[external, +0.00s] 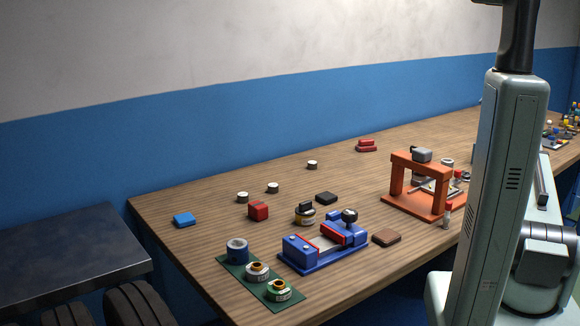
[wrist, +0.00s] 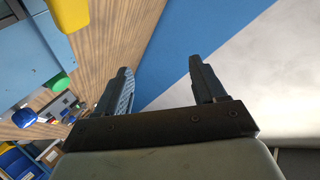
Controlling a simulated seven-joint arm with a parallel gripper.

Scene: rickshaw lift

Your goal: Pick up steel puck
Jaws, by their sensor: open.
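Several small round pieces with pale tops and dark sides stand on the wooden table in the external view: one at the left (external: 242,197), one beside it (external: 273,188) and one farther back (external: 312,164). I cannot tell for certain which thing is the steel puck. My gripper (wrist: 160,75) is open in the wrist view, with nothing between its fingers. It faces the wall, and the wooden table lies to the left of the fingers. The gripper is outside the external view, where part of my arm shows at the right.
A blue vise (external: 318,252), an orange press frame (external: 415,210) and a green mat (external: 236,269) with round containers occupy the table (external: 345,185). Red, blue, black and brown blocks lie around them. A dark bench (external: 60,270) stands at the left. The table's back middle is fairly clear.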

